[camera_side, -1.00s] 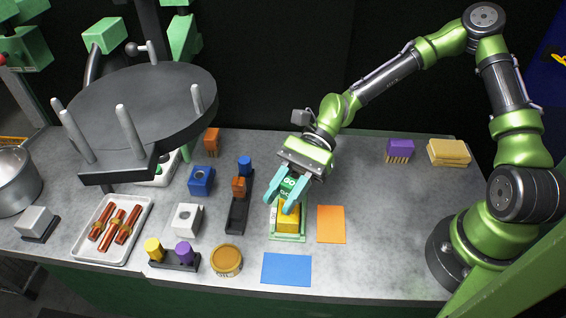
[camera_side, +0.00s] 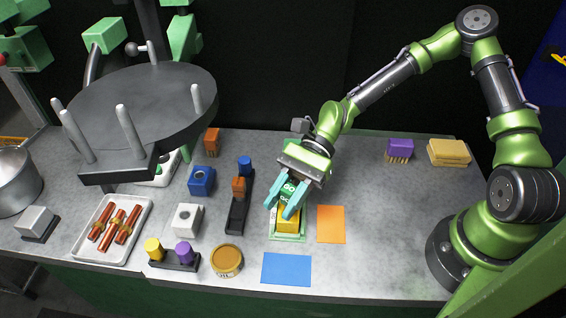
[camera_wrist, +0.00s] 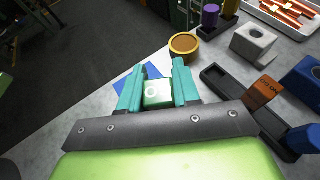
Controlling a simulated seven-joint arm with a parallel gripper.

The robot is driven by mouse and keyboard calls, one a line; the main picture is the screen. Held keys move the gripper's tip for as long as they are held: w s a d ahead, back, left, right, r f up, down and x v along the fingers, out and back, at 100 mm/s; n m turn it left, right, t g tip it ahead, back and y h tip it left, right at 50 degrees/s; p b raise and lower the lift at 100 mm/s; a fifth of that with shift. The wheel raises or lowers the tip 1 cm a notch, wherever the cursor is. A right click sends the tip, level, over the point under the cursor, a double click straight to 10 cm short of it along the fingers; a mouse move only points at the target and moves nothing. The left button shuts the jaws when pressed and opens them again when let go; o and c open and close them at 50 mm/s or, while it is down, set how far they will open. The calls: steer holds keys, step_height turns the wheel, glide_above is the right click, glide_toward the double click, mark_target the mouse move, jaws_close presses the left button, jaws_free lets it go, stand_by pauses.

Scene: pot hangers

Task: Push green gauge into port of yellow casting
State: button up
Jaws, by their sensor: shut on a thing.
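My gripper (camera_side: 283,207) is over the middle of the bench, with its two teal fingers angled down. It is shut on the green gauge (camera_side: 289,189), a block with white lettering. In the wrist view the gauge (camera_wrist: 158,94) shows pale green between the fingers, with a white ring on its face. The yellow casting (camera_side: 288,222) sits on a pale green plate (camera_side: 288,237), just below and beside the fingertips. The fingers partly cover the casting, and its port is hidden. I cannot tell whether the gauge touches the casting.
An orange sheet (camera_side: 331,225) lies right of the casting and a blue sheet (camera_side: 287,269) in front. A black holder (camera_side: 237,215) with an orange block (camera_side: 238,187) stands to the left. A round tin (camera_side: 227,260) is front left. The bench on the right is mostly clear.

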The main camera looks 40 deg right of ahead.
steer(key=shift+f, duration=0.25)
steer(key=shift+r, duration=0.2)
steer(key=shift+r, duration=0.6)
steer(key=shift+f, duration=0.8)
stand_by(1.2)
steer(key=o, duration=1.1)
steer(key=v, duration=1.7)
steer(key=shift+s+a+r, duration=0.1)
